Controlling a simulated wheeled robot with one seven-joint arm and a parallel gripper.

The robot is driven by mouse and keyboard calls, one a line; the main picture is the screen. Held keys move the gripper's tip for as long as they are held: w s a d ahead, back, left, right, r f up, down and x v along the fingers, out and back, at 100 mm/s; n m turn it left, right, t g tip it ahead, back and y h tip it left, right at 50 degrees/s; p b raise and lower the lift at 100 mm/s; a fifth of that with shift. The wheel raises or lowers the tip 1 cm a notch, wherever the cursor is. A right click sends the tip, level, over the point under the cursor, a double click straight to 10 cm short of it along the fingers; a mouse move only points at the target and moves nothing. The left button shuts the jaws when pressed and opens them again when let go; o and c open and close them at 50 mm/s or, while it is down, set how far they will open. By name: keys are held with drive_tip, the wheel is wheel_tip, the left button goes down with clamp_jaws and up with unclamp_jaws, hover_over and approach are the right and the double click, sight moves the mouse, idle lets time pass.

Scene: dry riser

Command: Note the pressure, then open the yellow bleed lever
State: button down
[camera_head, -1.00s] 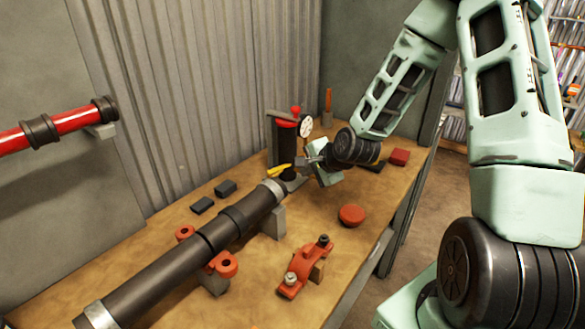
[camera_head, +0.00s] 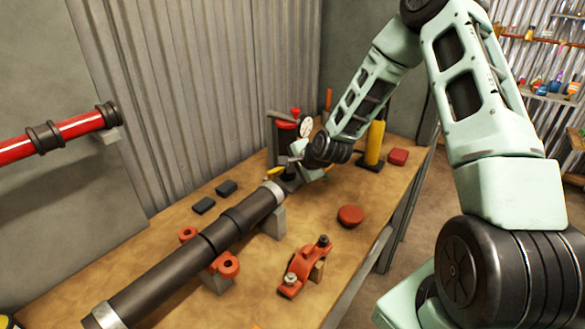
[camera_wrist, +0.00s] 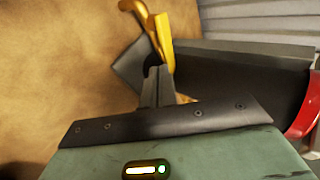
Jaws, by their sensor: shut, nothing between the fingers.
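The yellow bleed lever (camera_head: 276,171) sits low beside the dark riser body at the back of the bench, partly hidden by my gripper. In the wrist view the lever (camera_wrist: 160,42) lies just beyond my fingertips. My gripper (camera_head: 291,170) is at the lever's right; in the wrist view its fingers (camera_wrist: 156,80) are together and empty, close to the lever's near end. Whether they touch it I cannot tell. The white-faced pressure gauge (camera_head: 306,127) stands on the riser (camera_head: 285,137), above my gripper. Its reading is too small to make out.
A long dark pipe (camera_head: 185,262) lies on stands along the bench (camera_head: 175,230). A yellow cylinder (camera_head: 375,143) stands behind my wrist. A corrugated wall (camera_head: 215,90) closes the back.

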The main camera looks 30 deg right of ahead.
drive_tip(key=shift+w+d+n+y+p, duration=0.1)
drive_tip(key=shift+w+n+y+p, duration=0.05)
drive_tip(key=shift+n+y, duration=0.4)
drive_tip(key=shift+w+d+n+y+p, duration=0.1)
drive_tip(key=shift+w+n+y+p, duration=0.05)
drive_tip(key=shift+n+y, duration=0.35)
drive_tip(key=n+y+p, duration=0.1)
drive_tip(key=n+g+y+p, duration=0.1)
drive_tip(key=shift+w+n, duration=0.3)
drive_tip(key=shift+n, duration=0.05)
drive_tip(key=shift+w+d+n+g+y, duration=0.2)
drive_tip(key=shift+n+g+y, duration=0.1)
drive_tip(key=shift+n, duration=0.2)
drive_tip(key=shift+s+a, duration=0.1)
drive_tip(key=shift+s, duration=0.1)
drive_tip(key=shift+s+a+p, duration=0.35)
drive_tip(key=shift+s, duration=0.2)
drive_tip(key=shift+s, duration=0.1)
